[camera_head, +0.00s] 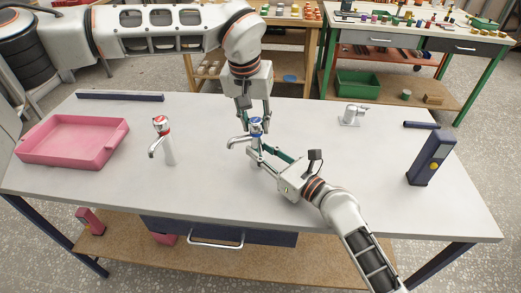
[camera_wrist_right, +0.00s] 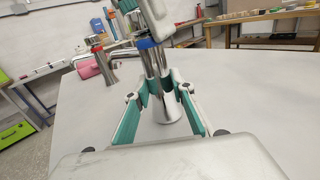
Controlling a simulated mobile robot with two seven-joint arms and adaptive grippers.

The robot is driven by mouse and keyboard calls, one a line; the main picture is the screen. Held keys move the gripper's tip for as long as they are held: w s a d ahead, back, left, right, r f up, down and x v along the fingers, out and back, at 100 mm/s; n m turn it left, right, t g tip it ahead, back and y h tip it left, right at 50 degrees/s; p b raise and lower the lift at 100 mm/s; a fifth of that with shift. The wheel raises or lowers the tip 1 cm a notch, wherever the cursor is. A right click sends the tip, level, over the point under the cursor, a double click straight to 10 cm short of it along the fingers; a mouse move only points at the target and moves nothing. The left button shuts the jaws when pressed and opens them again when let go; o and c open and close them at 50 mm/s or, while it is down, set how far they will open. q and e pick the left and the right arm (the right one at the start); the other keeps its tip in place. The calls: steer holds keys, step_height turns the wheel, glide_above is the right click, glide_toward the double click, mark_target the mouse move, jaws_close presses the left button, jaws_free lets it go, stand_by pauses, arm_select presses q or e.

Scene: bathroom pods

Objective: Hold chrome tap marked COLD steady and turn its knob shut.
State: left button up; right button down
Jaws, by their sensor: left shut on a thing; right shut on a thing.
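The chrome tap with a blue-marked top (camera_head: 255,133) stands upright in the middle of the table; no COLD lettering is readable. Its blue-marked knob (camera_head: 256,120) is between the fingers of my left gripper (camera_head: 256,117), which reaches down from above and is shut on it. My right gripper (camera_head: 262,152) comes in low from the front right and is shut on the tap's body. In the right wrist view, the green-padded fingers of my right gripper (camera_wrist_right: 165,92) flank the chrome body (camera_wrist_right: 168,108). The fingers partly hide the body.
A red-topped chrome tap (camera_head: 165,145) stands to the left, near a pink tray (camera_head: 72,140). A small chrome fitting (camera_head: 351,115) and a dark blue box (camera_head: 430,157) are at the right. Dark bars lie near the back edge. The front left tabletop is clear.

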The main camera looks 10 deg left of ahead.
mark_target(257, 118)
arm_select(q)
steer(key=shift+s+f+m+h, duration=0.15)
steer(key=shift+m+h, duration=0.15)
steer(key=shift+m, duration=1.1)
steer(key=o, duration=0.9)
steer(key=shift+c, duration=0.2)
steer(key=shift+r, duration=0.2)
steer(key=shift+w+a+r, duration=0.1)
steer(key=shift+r, duration=1.15)
steer(key=shift+w+a+r, duration=0.1)
steer(key=shift+r, duration=1.1)
